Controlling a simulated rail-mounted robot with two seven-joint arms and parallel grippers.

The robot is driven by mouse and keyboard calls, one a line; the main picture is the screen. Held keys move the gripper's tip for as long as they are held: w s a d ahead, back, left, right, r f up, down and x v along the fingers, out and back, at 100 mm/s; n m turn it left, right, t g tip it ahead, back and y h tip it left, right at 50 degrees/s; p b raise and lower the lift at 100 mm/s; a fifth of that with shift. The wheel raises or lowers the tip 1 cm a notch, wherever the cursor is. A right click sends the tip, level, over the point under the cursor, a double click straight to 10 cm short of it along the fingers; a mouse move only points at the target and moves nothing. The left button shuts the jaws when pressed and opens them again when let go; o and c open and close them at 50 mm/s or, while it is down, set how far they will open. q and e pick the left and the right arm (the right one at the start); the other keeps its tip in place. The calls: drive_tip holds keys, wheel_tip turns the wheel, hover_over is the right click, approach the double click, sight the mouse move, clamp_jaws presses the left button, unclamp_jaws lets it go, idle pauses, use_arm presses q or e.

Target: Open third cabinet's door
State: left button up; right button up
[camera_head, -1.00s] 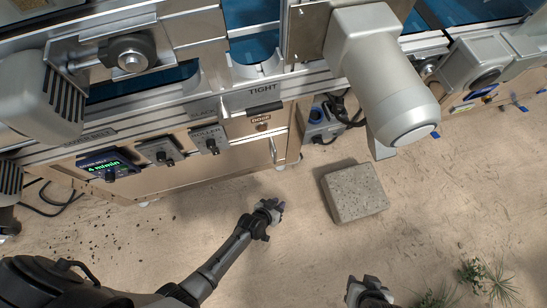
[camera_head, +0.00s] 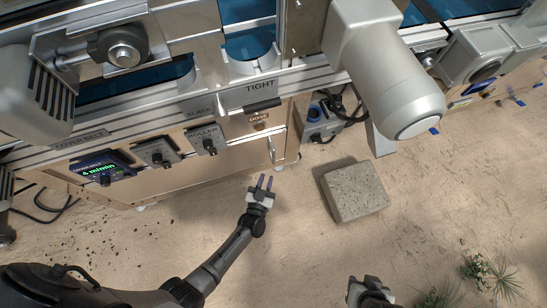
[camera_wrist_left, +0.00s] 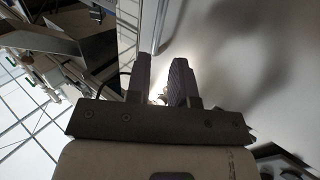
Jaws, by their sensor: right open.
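A pale wooden cabinet front (camera_head: 190,165) runs under the machine in the head view. Near its right end, below the DOSE knob, is an upright metal handle (camera_head: 271,150). The door there looks shut; which door counts as third I cannot tell. My left gripper (camera_head: 264,183) is open and empty, its two fingers pointing at the handle from just below it, apart from it. In the left wrist view its fingers (camera_wrist_left: 162,82) are spread, with a bright upright bar (camera_wrist_left: 161,25) beyond them. My right gripper (camera_head: 366,282) is open at the bottom, away from the cabinet.
A speckled stone block (camera_head: 355,191) lies on the floor right of my left gripper. A grey motor (camera_head: 390,85) overhangs at upper right. A control display (camera_head: 105,168) and knob boxes (camera_head: 206,141) sit on the cabinet front. Plants (camera_head: 478,270) stand at lower right.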

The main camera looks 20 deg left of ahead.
sight(274, 157)
use_arm(q)
drive_tip(key=shift+w+a+b, duration=0.15)
drive_tip(key=shift+w+b, duration=0.55)
drive_tip(key=shift+w, duration=0.95)
drive_tip(key=shift+w+a+b, duration=0.15)
drive_tip(key=shift+w+b, duration=0.5)
drive_tip(key=shift+w, duration=0.95)
drive_tip(key=shift+w+a+b, duration=0.15)
drive_tip(key=shift+w+b, duration=0.55)
drive_tip(key=shift+w, duration=0.95)
drive_tip(key=shift+c, duration=0.2)
clamp_jaws()
